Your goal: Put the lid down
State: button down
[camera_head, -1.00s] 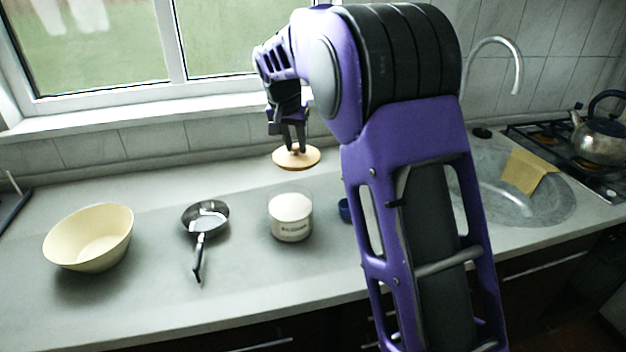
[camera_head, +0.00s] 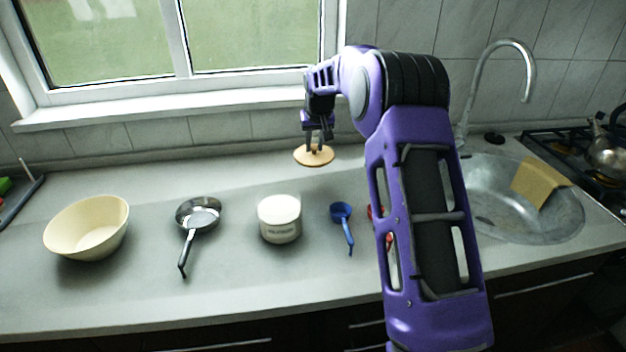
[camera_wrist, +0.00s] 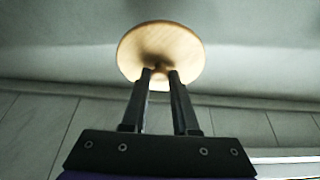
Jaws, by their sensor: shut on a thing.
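The lid (camera_head: 325,157) is a round, light wooden disc with a small knob. My gripper (camera_head: 314,148) is shut on its knob, with the disc below the fingers, at the back of the counter near the tiled wall. In the wrist view the lid (camera_wrist: 160,45) shows beyond the two dark fingertips (camera_wrist: 160,73). It looks roughly level; I cannot tell whether it touches the counter or hangs just above it. A white enamel pot (camera_head: 280,222) with lettering stands on the counter in front and to the left of the lid; its top looks pale.
A cream bowl (camera_head: 87,228) and a small steel pan (camera_head: 198,214) stand on the left. A blue ladle (camera_head: 342,214) lies right of the pot. A red thing (camera_head: 389,241) is mostly hidden by my arm. The sink (camera_head: 540,222) is right. The back counter (camera_head: 240,168) is clear.

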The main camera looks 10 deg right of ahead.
aim_at(316, 160)
notch_tip(316, 160, down, 10)
jog(key=shift+r, duration=0.25)
jog(key=shift+f, duration=0.15)
jog(key=c, duration=0.7)
grip_release()
jog(key=shift+r, duration=0.3)
jog(key=v, duration=1.2)
